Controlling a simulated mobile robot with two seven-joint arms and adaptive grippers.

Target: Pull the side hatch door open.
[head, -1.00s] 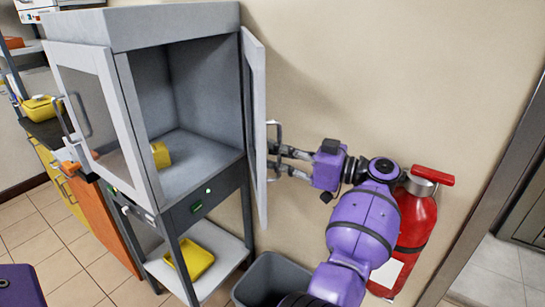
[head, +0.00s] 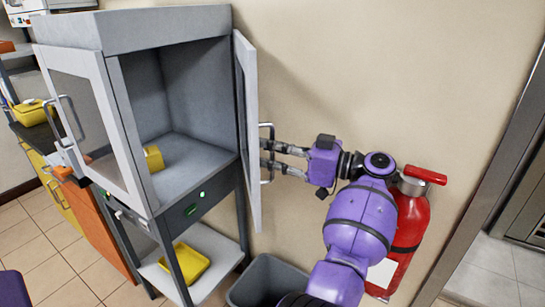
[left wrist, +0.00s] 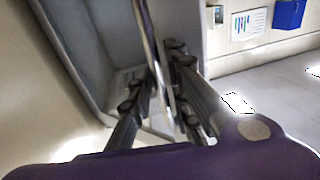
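The side hatch door (head: 248,125) is a light grey panel on the right side of the grey cabinet (head: 165,25). It stands swung well out and shows nearly edge-on in the head view. Its metal bar handle (head: 271,178) is on the face toward the wall. My left gripper (head: 266,153) reaches in from the right at the handle, its fingers apart. In the left wrist view the handle bar (left wrist: 147,32) runs between the fingers (left wrist: 164,75), with some gap showing. My right gripper is not in view.
A glass front door (head: 88,105) is on the cabinet's left. A yellow piece (head: 153,158) lies inside and a yellow tray (head: 186,264) on the lower shelf. A grey bin (head: 268,282) stands below the door; a red fire extinguisher (head: 412,225) is beside my left arm.

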